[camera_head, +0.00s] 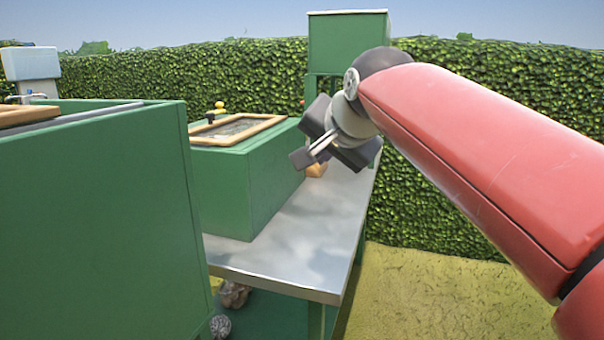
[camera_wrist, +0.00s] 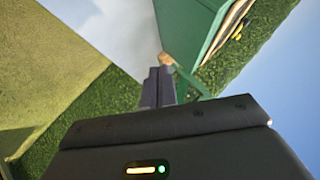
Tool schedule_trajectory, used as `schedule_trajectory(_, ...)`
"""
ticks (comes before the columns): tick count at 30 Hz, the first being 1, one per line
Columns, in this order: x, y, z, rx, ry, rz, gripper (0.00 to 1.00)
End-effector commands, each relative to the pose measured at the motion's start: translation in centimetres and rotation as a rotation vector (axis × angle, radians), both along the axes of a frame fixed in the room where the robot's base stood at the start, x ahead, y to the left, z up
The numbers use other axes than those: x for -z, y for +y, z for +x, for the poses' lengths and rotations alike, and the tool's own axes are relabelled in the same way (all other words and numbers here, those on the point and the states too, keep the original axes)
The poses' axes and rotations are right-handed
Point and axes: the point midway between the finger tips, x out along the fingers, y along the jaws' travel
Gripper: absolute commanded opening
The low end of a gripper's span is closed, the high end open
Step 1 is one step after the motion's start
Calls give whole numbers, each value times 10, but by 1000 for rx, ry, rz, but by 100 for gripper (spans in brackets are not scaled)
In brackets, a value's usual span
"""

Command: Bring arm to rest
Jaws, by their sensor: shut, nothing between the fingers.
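My red arm reaches in from the right of the head view, with my gripper (camera_head: 312,156) at its end above the metal-topped table (camera_head: 290,262). The gripper is shut and empty. In the wrist view the gripper fingers (camera_wrist: 158,86) are together, pointing up the picture. A small orange-brown thing (camera_head: 316,170) sits on the table just behind the gripper; it also shows beyond the fingertips in the wrist view (camera_wrist: 166,59). I cannot tell what it is, or how far the fingers are from it.
A green box (camera_head: 245,190) with a wood-framed top stands on the table, left of the gripper. A larger green box (camera_head: 95,225) fills the left foreground. A tall green cabinet (camera_head: 347,42) and a hedge (camera_head: 240,75) stand behind. Open ground (camera_head: 440,295) lies right of the table.

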Motion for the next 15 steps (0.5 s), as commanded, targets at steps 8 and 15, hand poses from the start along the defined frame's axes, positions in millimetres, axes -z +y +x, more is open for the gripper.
schedule_trajectory(8, 147, -85, -123, -146, 174, -350, 0)
schedule_trajectory(15, 249, -113, -207, -281, 300, -535, 0)
